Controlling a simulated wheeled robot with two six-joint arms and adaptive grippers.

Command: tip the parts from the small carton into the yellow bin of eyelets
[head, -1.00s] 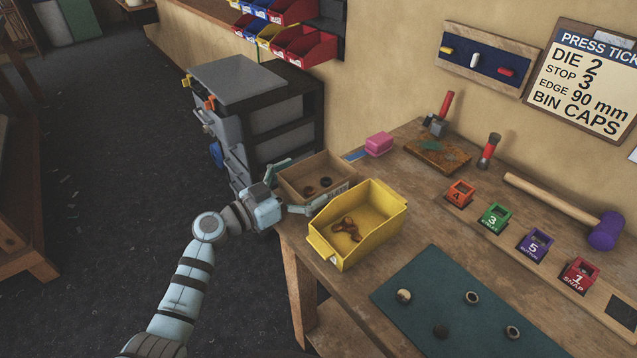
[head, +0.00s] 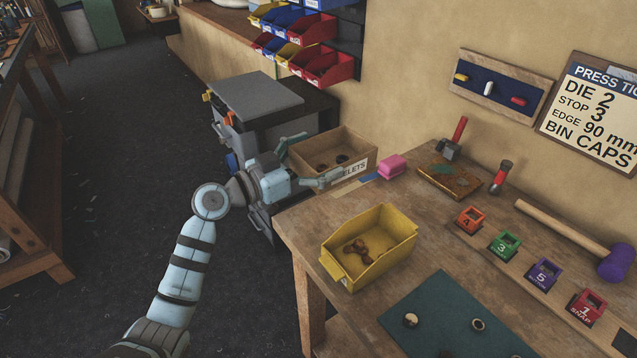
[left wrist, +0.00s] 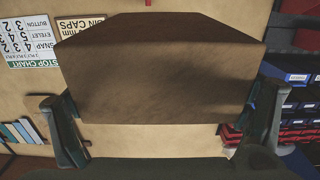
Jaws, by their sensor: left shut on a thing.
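The small carton (head: 361,170) is brown, open at the top, with a few dark round parts inside and a partly hidden label ending in "ELETS". My left gripper (head: 318,160) is shut on it, a finger on either side. The carton looks roughly level, held in the air behind the yellow bin, not over it. In the left wrist view the carton (left wrist: 160,70) fills the middle between the fingers; its inside is hidden there. The yellow bin (head: 352,275) stands on the bench with several copper-brown pieces in it. My right gripper is not in view.
A pink block (head: 392,167) lies on the wooden bench (head: 300,225) near the carton. A dark green mat (head: 445,315) with round pieces lies right of the bin. Colored blocks and a mallet (head: 570,235) line the back. A grey drawer cabinet (head: 255,100) stands behind the carton.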

